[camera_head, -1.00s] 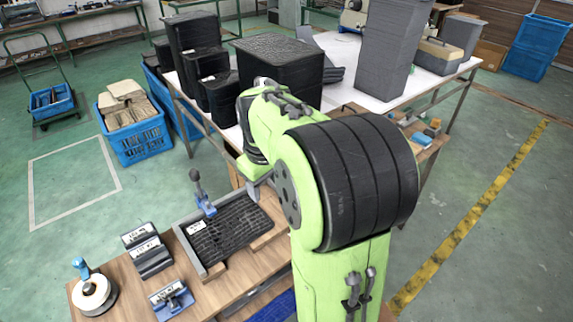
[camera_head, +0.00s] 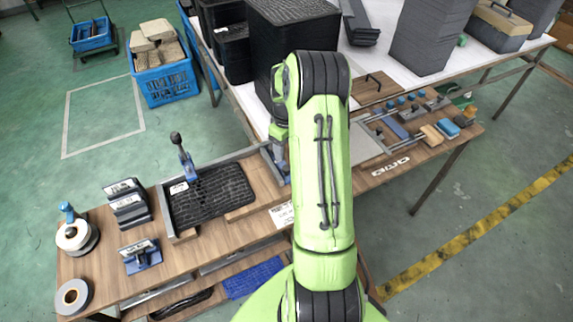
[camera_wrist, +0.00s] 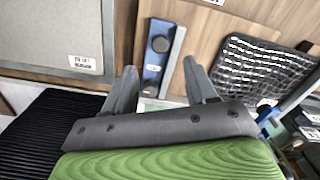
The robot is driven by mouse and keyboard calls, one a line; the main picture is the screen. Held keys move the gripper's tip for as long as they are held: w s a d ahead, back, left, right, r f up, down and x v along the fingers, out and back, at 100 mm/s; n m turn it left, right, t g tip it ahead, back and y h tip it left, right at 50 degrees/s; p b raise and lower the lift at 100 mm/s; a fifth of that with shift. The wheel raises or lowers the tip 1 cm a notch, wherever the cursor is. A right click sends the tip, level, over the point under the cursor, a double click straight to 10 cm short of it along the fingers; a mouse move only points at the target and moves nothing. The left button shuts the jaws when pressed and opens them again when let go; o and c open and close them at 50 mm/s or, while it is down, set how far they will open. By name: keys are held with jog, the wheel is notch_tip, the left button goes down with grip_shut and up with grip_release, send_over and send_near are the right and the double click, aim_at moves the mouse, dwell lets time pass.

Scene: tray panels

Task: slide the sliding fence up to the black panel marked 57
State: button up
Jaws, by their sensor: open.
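The sliding fence appears to be the blue block with dark round knobs and a pale metal edge (camera_wrist: 153,62) in the wrist view. Part of it shows in the head view (camera_head: 282,168), beside my arm. My gripper (camera_wrist: 160,77) is open and empty, its two fingers on either side of the fence's near end; contact is not visible. The black ribbed panel (camera_head: 222,196) lies in a grey-edged tray on the wooden bench, left of the fence. It also shows in the wrist view (camera_wrist: 262,68). The 57 marking cannot be read.
A toggle clamp with a black knob (camera_head: 183,158) stands at the tray's back left. Small black labelled blocks (camera_head: 127,203), a blue stand (camera_head: 140,257) and a tape roll (camera_head: 74,236) sit further left. Bare wood lies between panel and fence.

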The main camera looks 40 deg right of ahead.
aim_at(286, 168)
notch_tip(286, 168, down, 8)
jog(key=shift+f, duration=0.25)
grip_shut()
